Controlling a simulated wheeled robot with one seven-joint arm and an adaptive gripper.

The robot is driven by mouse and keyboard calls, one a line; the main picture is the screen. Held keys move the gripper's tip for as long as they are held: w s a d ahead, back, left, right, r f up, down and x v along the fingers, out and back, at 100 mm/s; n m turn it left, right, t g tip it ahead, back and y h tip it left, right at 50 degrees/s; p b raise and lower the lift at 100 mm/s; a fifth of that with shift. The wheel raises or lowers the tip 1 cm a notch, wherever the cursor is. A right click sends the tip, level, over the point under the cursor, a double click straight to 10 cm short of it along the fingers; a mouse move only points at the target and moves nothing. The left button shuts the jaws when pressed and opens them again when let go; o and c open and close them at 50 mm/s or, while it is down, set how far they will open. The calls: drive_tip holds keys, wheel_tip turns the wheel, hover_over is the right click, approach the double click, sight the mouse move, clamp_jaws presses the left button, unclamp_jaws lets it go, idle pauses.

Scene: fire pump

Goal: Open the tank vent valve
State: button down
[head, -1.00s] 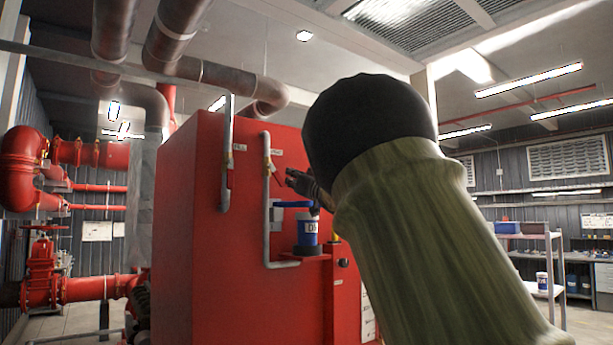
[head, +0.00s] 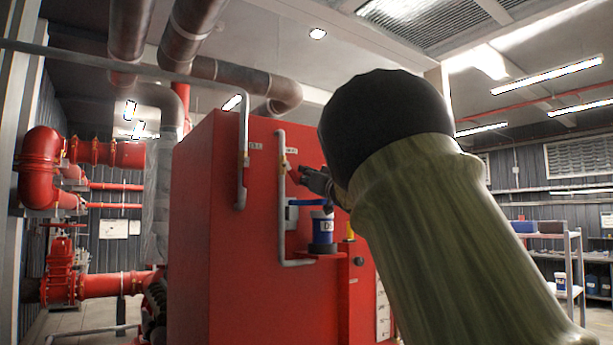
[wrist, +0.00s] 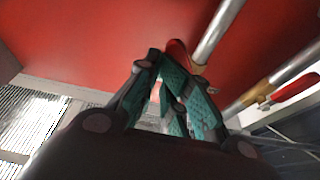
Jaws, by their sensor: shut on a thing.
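The red tank cabinet (head: 200,230) stands ahead, with two grey pipes on its face. The right pipe (head: 281,215) has a small brass valve (head: 285,165) with a red lever (head: 294,174), just under a label too small to read surely. My gripper (head: 308,180) is at this lever, right of the pipe. In the wrist view, my gripper's teal-padded fingers (wrist: 165,72) are shut on the red lever (wrist: 176,50), which is partly hidden between them. The other pipe's brass valve (wrist: 257,92) and red lever (wrist: 295,88) are apart from my fingers.
A blue container (head: 321,230) sits on a red ledge just below my gripper, with a blue handle (head: 307,202) beside the pipe. The left pipe (head: 242,150) runs close by. Red piping (head: 75,275) stands at far left, a shelf rack (head: 570,260) at right.

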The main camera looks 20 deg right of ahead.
drive_tip(key=d+r+p, duration=0.3)
drive_tip(key=p, duration=0.1)
drive_tip(key=a+b+v, duration=0.1)
drive_tip(key=b+v, duration=0.5)
drive_tip(key=v, duration=0.3)
drive_tip(key=shift+s+a, duration=0.4)
drive_tip(key=shift+a, duration=0.2)
drive_tip(key=shift+d+r, duration=0.15)
